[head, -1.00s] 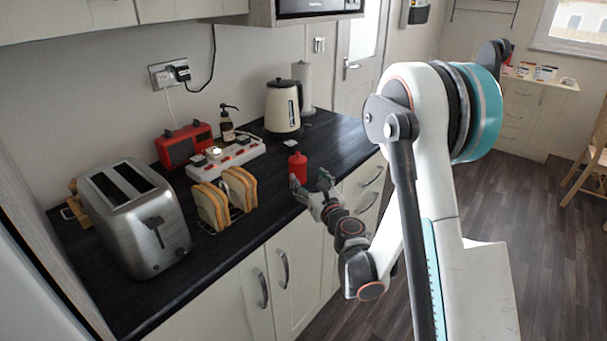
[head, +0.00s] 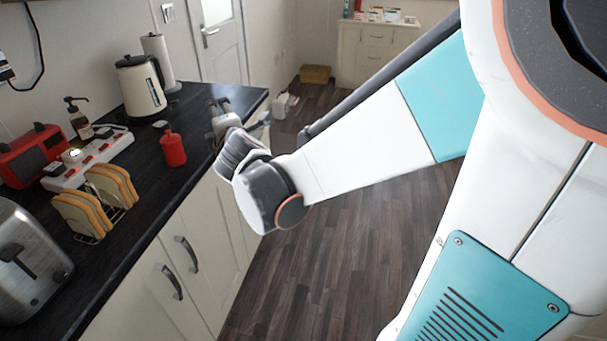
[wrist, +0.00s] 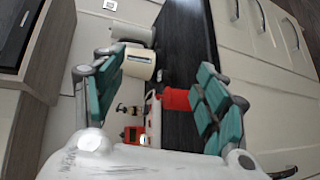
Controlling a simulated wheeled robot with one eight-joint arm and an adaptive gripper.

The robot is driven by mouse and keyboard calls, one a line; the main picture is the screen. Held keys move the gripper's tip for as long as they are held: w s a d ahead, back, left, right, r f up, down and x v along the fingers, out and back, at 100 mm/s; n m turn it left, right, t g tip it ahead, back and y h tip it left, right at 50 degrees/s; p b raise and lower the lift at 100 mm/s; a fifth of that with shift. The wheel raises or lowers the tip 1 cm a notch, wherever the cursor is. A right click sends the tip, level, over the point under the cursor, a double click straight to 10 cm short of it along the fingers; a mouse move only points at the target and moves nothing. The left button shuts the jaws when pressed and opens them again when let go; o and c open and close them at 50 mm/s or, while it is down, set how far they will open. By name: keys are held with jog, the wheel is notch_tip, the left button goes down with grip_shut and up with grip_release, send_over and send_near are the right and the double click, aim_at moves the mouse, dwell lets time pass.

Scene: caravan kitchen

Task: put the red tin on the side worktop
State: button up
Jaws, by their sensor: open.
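The red tin (head: 173,150), with a small narrow top, stands upright on the dark worktop (head: 200,140), near its front edge. In the wrist view the red tin (wrist: 176,99) shows sideways, close to the right finger; I cannot tell whether they touch. My gripper (head: 219,104) is open, at the right of the tin in the head view, over or near the worktop's front edge. In the wrist view its teal-padded fingers (wrist: 162,65) are spread wide with nothing clearly held. My wrist partly hides the gripper in the head view.
A toast rack (head: 97,200), white socket strip (head: 90,158), soap bottle (head: 79,120), red radio (head: 33,155) and cream kettle (head: 141,86) stand around the tin. A toaster (head: 28,262) is nearer.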

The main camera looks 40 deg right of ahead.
jog(key=s+a+f+m+g+y, duration=0.1)
jog(key=s+a+f+m+g, duration=0.1)
jog(key=s+m, duration=0.3)
jog(key=s+a+f+m+g+y, duration=0.2)
jog(key=s+a+m+g, duration=0.1)
jog(key=s, duration=0.9)
jog(key=s+a+f+m+g+y, duration=0.1)
jog(key=s+a+f+m+g, duration=0.1)
jog(key=s+a+m, duration=0.2)
jog(key=s+m, duration=0.3)
jog(key=s, duration=0.2)
jog(key=shift+f+g+y, duration=0.3)
jog(key=shift+f+y, duration=0.1)
